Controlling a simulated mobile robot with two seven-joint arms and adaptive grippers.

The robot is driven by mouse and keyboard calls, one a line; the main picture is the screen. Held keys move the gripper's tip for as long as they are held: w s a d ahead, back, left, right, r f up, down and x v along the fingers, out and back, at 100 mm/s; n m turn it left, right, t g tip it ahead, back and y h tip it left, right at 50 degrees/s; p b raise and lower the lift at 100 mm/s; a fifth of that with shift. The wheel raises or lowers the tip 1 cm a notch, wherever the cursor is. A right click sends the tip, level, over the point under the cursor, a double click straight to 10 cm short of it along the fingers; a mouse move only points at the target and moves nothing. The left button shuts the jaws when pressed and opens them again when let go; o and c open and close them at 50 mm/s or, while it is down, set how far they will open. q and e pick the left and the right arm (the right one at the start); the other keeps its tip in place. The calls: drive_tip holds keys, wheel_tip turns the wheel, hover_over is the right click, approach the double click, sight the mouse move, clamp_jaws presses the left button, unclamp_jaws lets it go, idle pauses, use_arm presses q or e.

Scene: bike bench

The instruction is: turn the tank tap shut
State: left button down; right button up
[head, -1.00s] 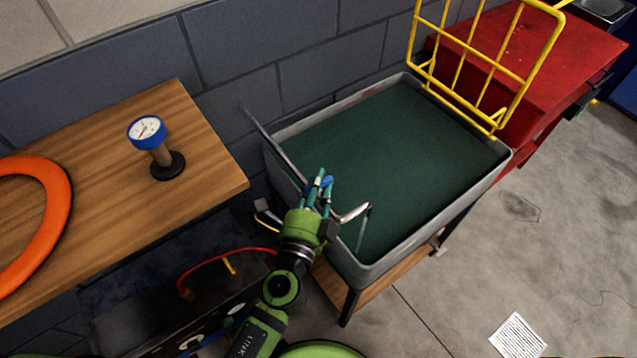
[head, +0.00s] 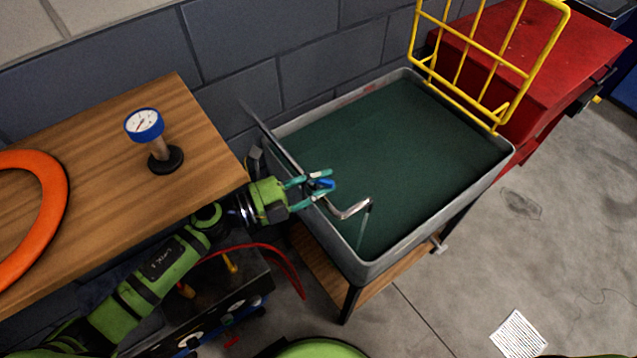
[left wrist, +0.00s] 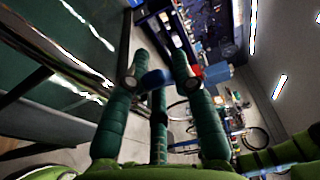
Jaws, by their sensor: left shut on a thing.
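The grey tank (head: 437,237) holds dark green liquid. The tap (head: 350,209) is a bent silver spout over its near left rim, and a thin pale stream (head: 364,229) hangs from its tip. The tap's blue handle (head: 320,185) sits between the teal fingers of my left gripper (head: 318,184), which is shut on it. The fingers hide part of the handle. In the left wrist view the blue handle (left wrist: 156,78) shows between the fingers of the gripper (left wrist: 160,76). My right gripper is not in view.
A wooden bench (head: 95,160) with a blue-rimmed gauge (head: 144,125) and an orange ring (head: 52,200) is at the left. A yellow rack (head: 487,68) stands at the tank's far right, beside a red cabinet (head: 530,40). A red cable (head: 285,262) hangs below the bench.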

use_arm(q)
drive_tip(key=shift+m+g+h+b, duration=0.6)
drive_tip(key=shift+m+g+b, duration=0.65)
drive_tip(key=shift+g, duration=0.65)
drive_tip(key=shift+r, duration=0.1)
drive_tip(key=c, duration=1)
unclamp_jaws()
drive_tip(key=shift+d, duration=0.1)
